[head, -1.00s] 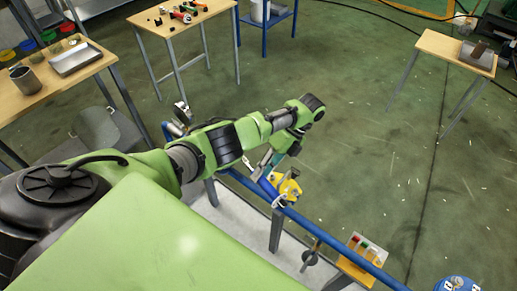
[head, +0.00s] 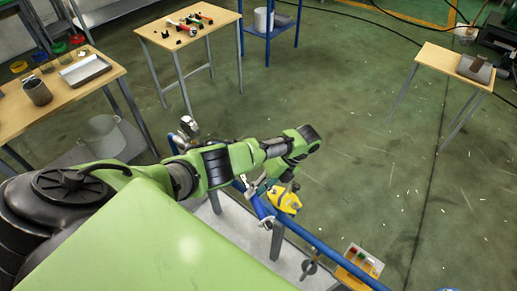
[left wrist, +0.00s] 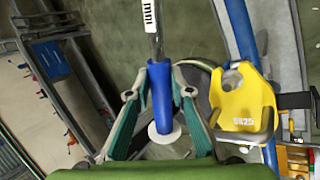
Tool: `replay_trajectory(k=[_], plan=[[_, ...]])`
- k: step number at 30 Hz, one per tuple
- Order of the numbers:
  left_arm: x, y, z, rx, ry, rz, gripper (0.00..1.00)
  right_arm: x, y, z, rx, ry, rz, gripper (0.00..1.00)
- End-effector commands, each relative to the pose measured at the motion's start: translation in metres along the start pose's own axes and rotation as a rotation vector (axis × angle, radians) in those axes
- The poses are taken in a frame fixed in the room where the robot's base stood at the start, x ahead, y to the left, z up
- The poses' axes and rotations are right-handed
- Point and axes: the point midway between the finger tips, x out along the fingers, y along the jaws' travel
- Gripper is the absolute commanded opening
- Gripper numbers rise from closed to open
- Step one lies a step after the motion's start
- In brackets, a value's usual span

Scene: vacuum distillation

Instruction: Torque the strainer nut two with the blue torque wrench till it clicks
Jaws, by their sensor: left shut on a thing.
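My left gripper (left wrist: 160,98) is shut on the blue handle (left wrist: 162,90) of the torque wrench. The wrench's metal shaft (left wrist: 153,32) runs up and out of the left wrist view, so its head is hidden there. In the head view my left gripper (head: 262,184) is small and partly covered by my arm, above the blue pipe. I cannot make out strainer nut two. My right gripper is not in view.
The blue pipe (head: 325,252) runs down to the right on posts. A small wooden board with coloured pieces (head: 362,266) sits beside it. A table with tools (head: 188,38), one with a tray (head: 70,85) and another at right (head: 450,64) stand apart.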

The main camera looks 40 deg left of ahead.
Motion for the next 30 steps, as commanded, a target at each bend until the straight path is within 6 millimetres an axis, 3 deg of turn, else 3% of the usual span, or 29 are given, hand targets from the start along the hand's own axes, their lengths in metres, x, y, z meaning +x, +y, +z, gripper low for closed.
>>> replay_trajectory(k=[10, 20, 30], plan=[[-0.001, 0.002, 0.001, 0.007, -0.007, 0.0, 0.0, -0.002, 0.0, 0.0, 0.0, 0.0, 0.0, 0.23], [0.007, 0.019, 0.001, 0.089, -0.068, -0.001, 0.0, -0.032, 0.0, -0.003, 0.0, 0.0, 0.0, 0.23], [0.01, 0.011, 0.001, 0.073, -0.058, -0.004, 0.0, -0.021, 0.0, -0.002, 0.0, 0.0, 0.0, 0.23]])
